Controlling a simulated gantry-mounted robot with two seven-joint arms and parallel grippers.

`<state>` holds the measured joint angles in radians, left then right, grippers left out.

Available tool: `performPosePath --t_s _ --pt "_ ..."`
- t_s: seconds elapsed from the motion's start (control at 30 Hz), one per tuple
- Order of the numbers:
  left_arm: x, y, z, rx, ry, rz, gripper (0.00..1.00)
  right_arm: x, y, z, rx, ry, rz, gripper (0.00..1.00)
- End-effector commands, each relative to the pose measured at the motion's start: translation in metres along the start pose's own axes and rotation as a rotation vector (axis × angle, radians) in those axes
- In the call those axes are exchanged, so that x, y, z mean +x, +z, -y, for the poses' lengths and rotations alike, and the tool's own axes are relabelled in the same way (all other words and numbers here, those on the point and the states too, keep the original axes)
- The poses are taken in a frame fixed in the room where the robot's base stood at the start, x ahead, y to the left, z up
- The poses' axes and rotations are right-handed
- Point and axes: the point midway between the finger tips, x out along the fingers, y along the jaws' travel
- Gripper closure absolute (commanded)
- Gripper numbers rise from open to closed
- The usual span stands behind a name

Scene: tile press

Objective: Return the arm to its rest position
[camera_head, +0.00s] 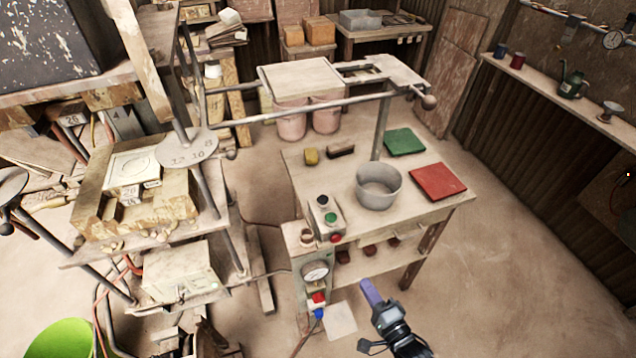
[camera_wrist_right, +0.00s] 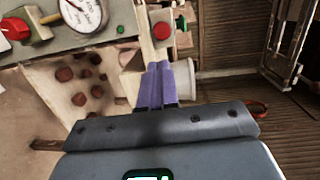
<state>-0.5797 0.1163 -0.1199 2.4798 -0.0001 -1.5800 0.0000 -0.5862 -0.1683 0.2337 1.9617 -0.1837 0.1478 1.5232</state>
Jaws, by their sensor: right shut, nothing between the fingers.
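My right gripper (camera_head: 371,291) is at the bottom of the head view, in front of the wooden work table (camera_head: 440,208). Its purple fingers are shut with nothing between them. In the right wrist view the closed fingers (camera_wrist_right: 163,86) point toward the control box with its gauge (camera_wrist_right: 78,14) and red button (camera_wrist_right: 161,31). In the head view the gripper is to the right of that gauge (camera_head: 316,270), and I cannot tell the exact gap. My left gripper is not in view.
A grey pot (camera_head: 379,186), a red tile (camera_head: 437,182) and a green tile (camera_head: 404,142) are on the table. The press (camera_head: 134,168) stands at the left, with a green bucket (camera_head: 60,340) below it. A shelf (camera_head: 560,95) lines the right wall. The floor at the right is clear.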

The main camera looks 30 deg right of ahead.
Motion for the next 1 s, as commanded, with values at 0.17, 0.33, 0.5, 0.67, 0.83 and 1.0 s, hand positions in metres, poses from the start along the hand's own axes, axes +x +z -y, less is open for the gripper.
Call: performPosePath --t_s 0.17,0.33,0.5,0.67,0.83,1.0 --pt "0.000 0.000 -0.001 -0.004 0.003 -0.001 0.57 0.006 0.013 0.019 -0.031 -0.037 0.058 1.00" --pt "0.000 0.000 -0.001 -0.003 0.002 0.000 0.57 0.015 0.047 0.052 -0.178 0.029 0.159 1.00" --pt "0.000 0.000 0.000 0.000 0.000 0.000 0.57 0.004 0.074 0.054 -0.530 0.239 0.277 1.00" --pt "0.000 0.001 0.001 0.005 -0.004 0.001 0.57 -0.028 0.086 0.045 -0.901 0.454 0.457 1.00" --pt "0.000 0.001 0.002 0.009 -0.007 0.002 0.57 -0.070 0.085 0.034 -1.210 0.635 0.693 1.00" --pt "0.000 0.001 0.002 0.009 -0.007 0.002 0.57 -0.110 0.074 0.020 -1.432 0.769 0.958 1.00"
